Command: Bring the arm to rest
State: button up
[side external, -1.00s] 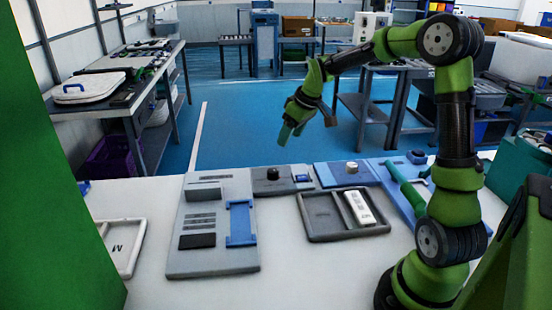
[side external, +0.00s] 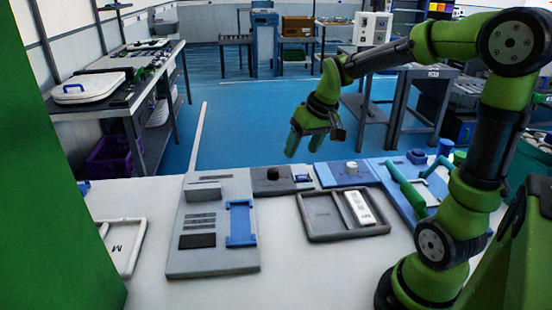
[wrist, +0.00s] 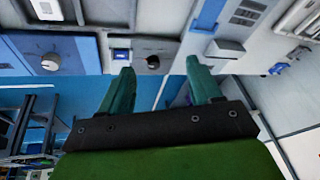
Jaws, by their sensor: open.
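My gripper (side external: 304,143) hangs in the air above the far edge of the white table, over the panel with the black knob. Its two green fingers are apart with nothing between them. In the wrist view my gripper (wrist: 160,80) also shows two separated, empty fingers. My green arm stands at the right of the side view, bent at the elbow, with the forearm reaching left.
The white table (side external: 310,270) holds a grey board (side external: 212,262), a black-knob panel (side external: 272,185), a blue white-knob panel (side external: 340,175), a dark tray (side external: 318,215) with a white item (side external: 359,207), and a blue board with green handle (side external: 405,185). A white frame (side external: 136,255) lies left.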

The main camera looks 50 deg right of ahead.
jog(key=s+a+r+t+y, duration=0.1)
jog(key=s+a+r, duration=0.1)
jog(key=s+a, duration=0.4)
jog(key=s+a+r+t+y, duration=0.1)
jog(key=s+a+r+t, duration=0.1)
jog(key=s+a, duration=0.3)
jog(key=shift+s+a+r, duration=0.35)
jog(key=shift+a, duration=0.55)
